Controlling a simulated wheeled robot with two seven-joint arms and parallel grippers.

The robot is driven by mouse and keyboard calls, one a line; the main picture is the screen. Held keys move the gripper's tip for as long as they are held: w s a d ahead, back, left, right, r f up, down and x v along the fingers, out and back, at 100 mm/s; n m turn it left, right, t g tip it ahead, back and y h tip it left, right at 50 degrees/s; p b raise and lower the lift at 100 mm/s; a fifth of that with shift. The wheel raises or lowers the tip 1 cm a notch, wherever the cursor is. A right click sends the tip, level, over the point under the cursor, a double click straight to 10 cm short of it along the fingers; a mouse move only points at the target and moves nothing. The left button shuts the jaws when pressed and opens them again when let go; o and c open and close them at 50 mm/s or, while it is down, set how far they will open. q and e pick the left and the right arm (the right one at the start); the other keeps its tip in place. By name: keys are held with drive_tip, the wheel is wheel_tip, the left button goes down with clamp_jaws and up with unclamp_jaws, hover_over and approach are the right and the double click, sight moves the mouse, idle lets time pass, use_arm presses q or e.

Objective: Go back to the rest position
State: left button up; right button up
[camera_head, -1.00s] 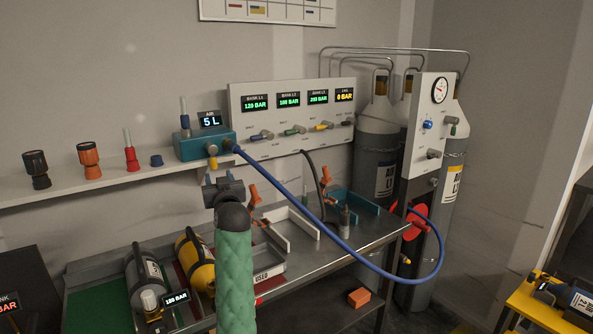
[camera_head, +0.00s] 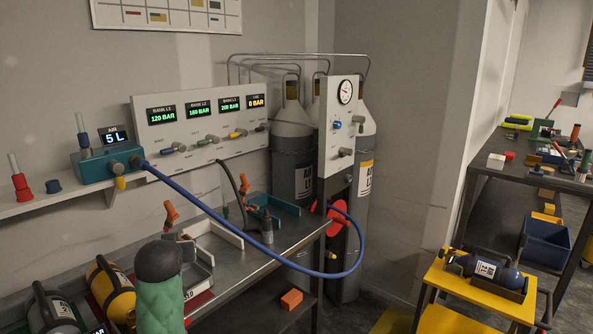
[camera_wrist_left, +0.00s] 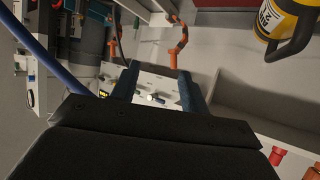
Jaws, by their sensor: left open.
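My left gripper shows in the left wrist view (camera_wrist_left: 155,82) with its two dark fingers apart and nothing between them. In the head view my green-sleeved left arm comes up from the bottom edge, and its dark wrist largely hides the gripper. That arm is in front of the steel bench (camera_head: 252,262), beside the yellow cylinder (camera_head: 112,292). My right gripper is in neither current view.
A blue hose (camera_head: 205,208) runs from the teal air unit (camera_head: 95,168) across the bench front towards the tall cylinders (camera_head: 293,160). A yellow stand (camera_head: 460,286) holds a dark blue cylinder (camera_head: 484,266). Floor shows between bench and stand.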

use_arm(q)
drive_tip(key=s+d+f+m+g+h, duration=0.2)
drive_tip(key=s+d+f+g, duration=0.1)
drive_tip(key=s+d+f, duration=0.55)
drive_tip(key=s+d+f+m+g+h, duration=0.2)
drive_tip(key=s+d+f, duration=0.3)
drive_tip(key=s+f, duration=0.65)
drive_tip(key=s+d+f+g, duration=0.1)
drive_tip(key=s+f+g, duration=0.1)
drive_tip(key=s+f, duration=0.6)
drive_tip(key=s+d+f+m+g, duration=0.1)
drive_tip(key=s+f, duration=0.7)
drive_tip(key=s, duration=0.8)
drive_tip(key=shift+d+f+g+h+p, duration=0.25)
drive_tip(key=shift+d+g+h+p, duration=0.15)
drive_tip(key=shift+g, duration=0.7)
